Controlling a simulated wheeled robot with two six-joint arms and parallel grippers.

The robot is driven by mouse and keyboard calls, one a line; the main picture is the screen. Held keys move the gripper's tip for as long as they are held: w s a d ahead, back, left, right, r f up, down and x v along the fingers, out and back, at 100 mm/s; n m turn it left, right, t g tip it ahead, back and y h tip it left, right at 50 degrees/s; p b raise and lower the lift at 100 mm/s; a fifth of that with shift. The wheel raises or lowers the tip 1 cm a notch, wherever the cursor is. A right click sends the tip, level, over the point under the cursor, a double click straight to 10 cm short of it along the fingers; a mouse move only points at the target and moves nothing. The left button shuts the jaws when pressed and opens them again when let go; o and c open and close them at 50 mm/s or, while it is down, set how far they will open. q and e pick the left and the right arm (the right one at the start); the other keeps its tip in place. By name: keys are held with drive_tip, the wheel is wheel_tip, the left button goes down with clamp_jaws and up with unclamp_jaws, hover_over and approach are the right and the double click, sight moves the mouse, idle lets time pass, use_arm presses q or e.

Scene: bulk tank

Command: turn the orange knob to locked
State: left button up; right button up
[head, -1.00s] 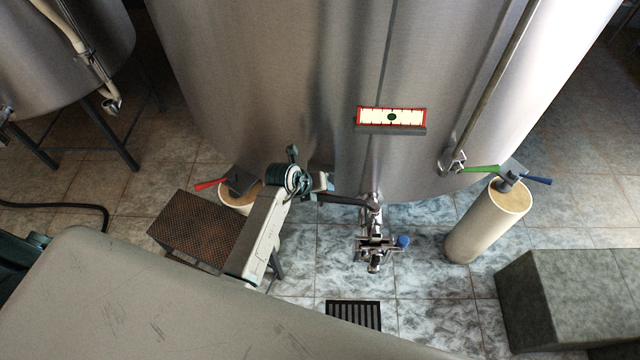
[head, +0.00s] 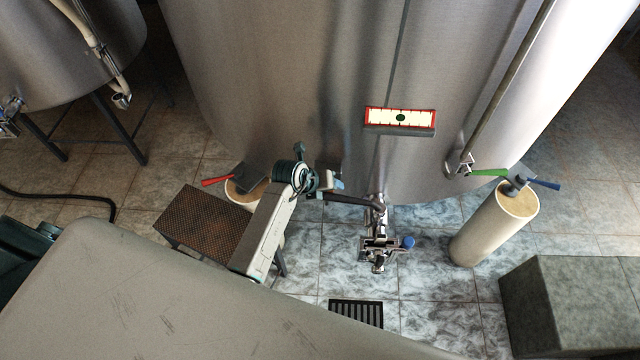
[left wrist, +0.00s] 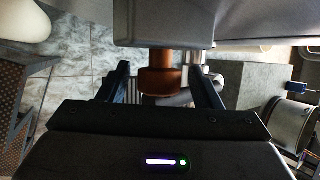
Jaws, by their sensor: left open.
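The orange knob (left wrist: 160,78) shows in the left wrist view as a brownish-orange cylinder against a grey box (left wrist: 164,24). My left gripper (left wrist: 159,67) is open, with one dark finger on each side of the knob and a visible gap on both sides in the picture. I cannot tell how deep the fingers reach along it. In the head view my left gripper (head: 332,183) is close to the lower front of the big steel tank (head: 300,90). The knob is not visible there, and its setting cannot be read. My right gripper is in neither view.
An outlet valve with a blue handle (head: 407,243) hangs right of the left gripper. A perforated step (head: 203,222) stands by my left arm. A pale post (head: 497,224) and a grey block (head: 570,300) stand right. A floor drain (head: 356,313) lies in front.

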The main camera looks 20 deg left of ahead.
use_arm(q)
drive_tip(key=b+v, duration=0.2)
drive_tip(key=v, duration=0.8)
drive_tip(key=shift+r, duration=0.1)
